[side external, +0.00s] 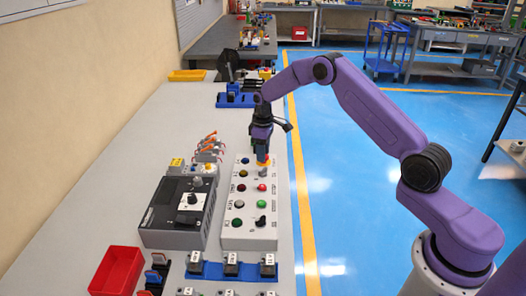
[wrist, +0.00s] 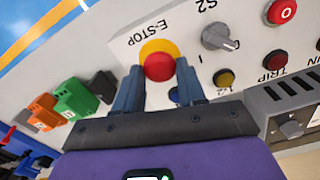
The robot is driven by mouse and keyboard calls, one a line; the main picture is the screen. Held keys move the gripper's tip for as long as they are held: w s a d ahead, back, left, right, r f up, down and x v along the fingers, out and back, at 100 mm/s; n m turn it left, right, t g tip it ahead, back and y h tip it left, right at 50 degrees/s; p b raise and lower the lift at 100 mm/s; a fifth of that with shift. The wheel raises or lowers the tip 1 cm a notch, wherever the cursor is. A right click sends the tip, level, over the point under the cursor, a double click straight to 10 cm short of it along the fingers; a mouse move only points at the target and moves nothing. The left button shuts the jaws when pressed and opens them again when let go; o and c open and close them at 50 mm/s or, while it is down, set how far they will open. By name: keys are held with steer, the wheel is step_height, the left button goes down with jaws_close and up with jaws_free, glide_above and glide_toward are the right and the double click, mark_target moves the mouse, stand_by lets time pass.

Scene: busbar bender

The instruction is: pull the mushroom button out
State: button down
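The mushroom button (wrist: 158,66) is a red cap on a yellow ring, beside the "E-STOP" label in the wrist view. It sits at the far end of the light grey control panel (side external: 229,220). My gripper (wrist: 159,70) is open, with one blue-grey finger on each side of the red cap. Small gaps seem to show between the fingertips and the cap. In the side view my gripper (side external: 262,154) points down over that end of the panel and hides most of the button. How deep the fingertips reach is hard to tell.
The panel also carries a selector switch (wrist: 216,37), a red "O" button (wrist: 281,11) and several coloured lamps and buttons. A dark grey box with a dial (side external: 178,212) stands left of the panel. Coloured terminal blocks (wrist: 76,97) and a red bin (side external: 117,271) lie nearby.

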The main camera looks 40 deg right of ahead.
steer(key=shift+r, duration=0.6)
steer(key=c, duration=0.6)
jaws_free()
steer(key=shift+c, duration=0.2)
step_height(320, 180, up, 17)
steer(key=shift+r, duration=0.2)
